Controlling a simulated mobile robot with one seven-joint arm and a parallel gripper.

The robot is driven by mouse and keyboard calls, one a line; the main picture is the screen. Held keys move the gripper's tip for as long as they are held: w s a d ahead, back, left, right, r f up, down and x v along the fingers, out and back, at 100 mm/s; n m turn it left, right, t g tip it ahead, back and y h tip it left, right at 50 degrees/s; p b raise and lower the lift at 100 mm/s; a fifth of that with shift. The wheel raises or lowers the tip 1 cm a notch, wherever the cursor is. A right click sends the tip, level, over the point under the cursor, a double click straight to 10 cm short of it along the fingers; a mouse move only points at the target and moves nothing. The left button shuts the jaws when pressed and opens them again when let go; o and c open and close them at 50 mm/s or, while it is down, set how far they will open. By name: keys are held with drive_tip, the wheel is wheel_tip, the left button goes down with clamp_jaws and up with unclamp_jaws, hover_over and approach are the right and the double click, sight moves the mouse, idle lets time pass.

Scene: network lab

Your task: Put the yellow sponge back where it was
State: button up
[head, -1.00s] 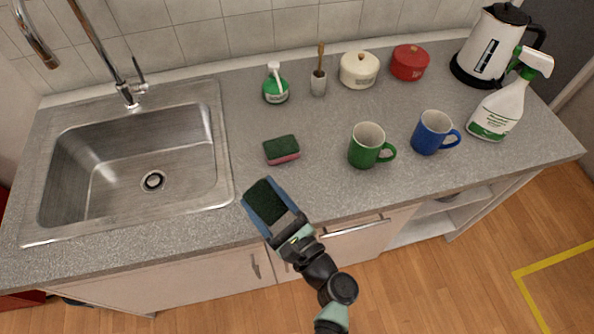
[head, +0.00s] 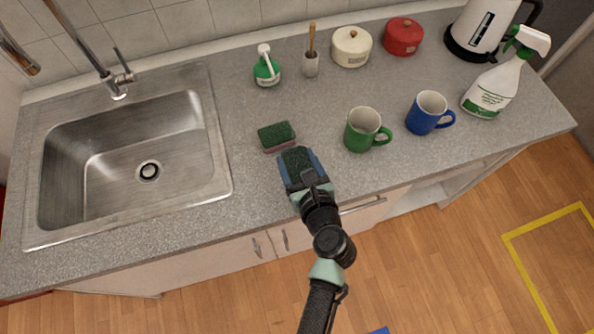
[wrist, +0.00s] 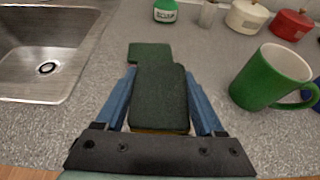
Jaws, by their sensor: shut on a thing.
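My gripper (head: 301,170) is shut on a sponge with a dark green top (head: 297,159), above the counter's front part. In the wrist view the held sponge (wrist: 160,98) sits between the blue fingers of my gripper (wrist: 160,100), and a thin yellow edge shows under its green top. A second sponge, pink with a green top (head: 277,137), lies on the counter just beyond and left of the held one. It also shows in the wrist view (wrist: 149,53), partly hidden behind the held sponge. I cannot tell how high the held sponge is.
The sink (head: 130,150) is to the left. A green mug (head: 362,131) and a blue mug (head: 427,112) stand to the right. A green soap bottle (head: 266,70), a brush holder (head: 311,65) and pots line the back. Counter between sponge and green mug is bare.

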sight(297, 172)
wheel_tip(297, 172, down, 5)
drive_tip(key=shift+b, duration=0.65)
drive_tip(key=o, duration=1.4)
